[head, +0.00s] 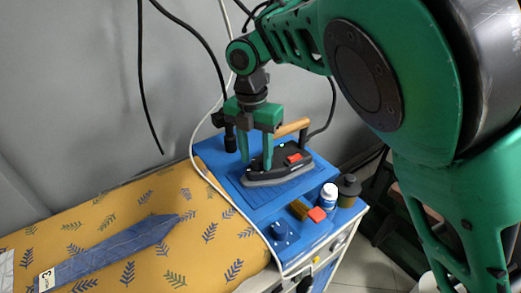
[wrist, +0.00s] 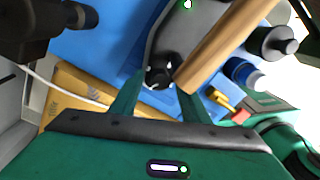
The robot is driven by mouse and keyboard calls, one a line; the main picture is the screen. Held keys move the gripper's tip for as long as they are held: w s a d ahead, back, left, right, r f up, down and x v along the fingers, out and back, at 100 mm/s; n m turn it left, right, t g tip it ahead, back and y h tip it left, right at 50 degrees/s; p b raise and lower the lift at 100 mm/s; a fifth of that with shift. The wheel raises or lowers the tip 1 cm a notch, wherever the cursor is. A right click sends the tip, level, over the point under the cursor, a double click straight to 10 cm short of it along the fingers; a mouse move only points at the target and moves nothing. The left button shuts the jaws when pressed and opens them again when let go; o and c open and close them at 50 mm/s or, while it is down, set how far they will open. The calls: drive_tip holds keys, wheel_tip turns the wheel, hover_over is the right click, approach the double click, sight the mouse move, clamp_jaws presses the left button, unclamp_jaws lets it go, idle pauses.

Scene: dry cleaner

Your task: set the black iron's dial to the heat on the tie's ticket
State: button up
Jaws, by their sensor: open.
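The black iron (head: 278,173) rests on a blue mat, its wooden handle (head: 293,127) on top. In the wrist view the iron (wrist: 190,40) shows a dark round dial (wrist: 158,73) with pale marks; its setting is too small to read. My gripper (head: 255,166) is open and points down at the iron's near-left part. In the wrist view its fingers (wrist: 164,82) stand either side of the dial; contact cannot be told. The blue tie (head: 120,247) lies on the yellow board, with a white ticket (head: 46,280) bearing what looks like a 3.
The patterned yellow ironing board (head: 205,225) fills the lower left. Right of the iron stand a white bottle with a blue cap (head: 328,196) and a dark bottle (head: 348,190). Cables hang behind.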

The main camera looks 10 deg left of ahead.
drive_tip(key=c, duration=1.1)
drive_tip(key=shift+o, duration=0.2)
drive_tip(key=shift+m, duration=0.3)
drive_tip(key=m, duration=0.4)
drive_tip(key=shift+w+r+m, duration=0.1)
drive_tip(key=shift+w+m, duration=0.05)
drive_tip(key=shift+m, duration=0.15)
drive_tip(key=m, duration=0.5)
drive_tip(key=shift+d+m, duration=0.1)
drive_tip(key=shift+m, duration=0.2)
